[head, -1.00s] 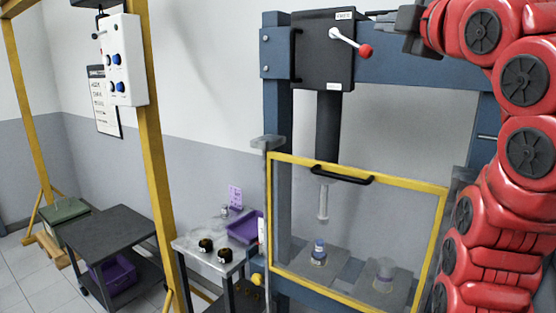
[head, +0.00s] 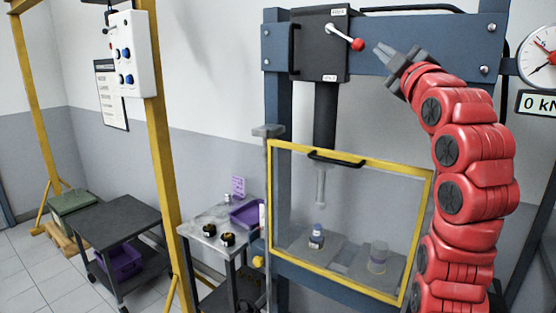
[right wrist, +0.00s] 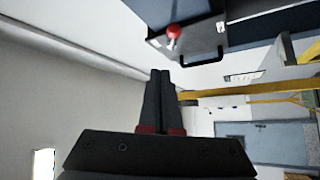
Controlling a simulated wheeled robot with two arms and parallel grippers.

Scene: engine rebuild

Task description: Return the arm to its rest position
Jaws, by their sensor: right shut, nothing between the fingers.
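My right arm, red, rises along the right side of the head view in front of the press. My right gripper (head: 384,52) is raised at the level of the press's top beam, just right of the red-knobbed lever (head: 357,44). Its fingers are shut and empty. In the right wrist view the two dark fingers (right wrist: 160,75) lie together, with the red knob (right wrist: 173,31) beyond them and clear space between. My left gripper is not in view.
The blue press (head: 277,120) has a yellow-framed guard (head: 350,157) in front of small parts on its bed. A gauge (head: 540,60) is at right. A steel side table (head: 205,222), a dark cart (head: 110,225) and a yellow gantry post (head: 160,150) stand left.

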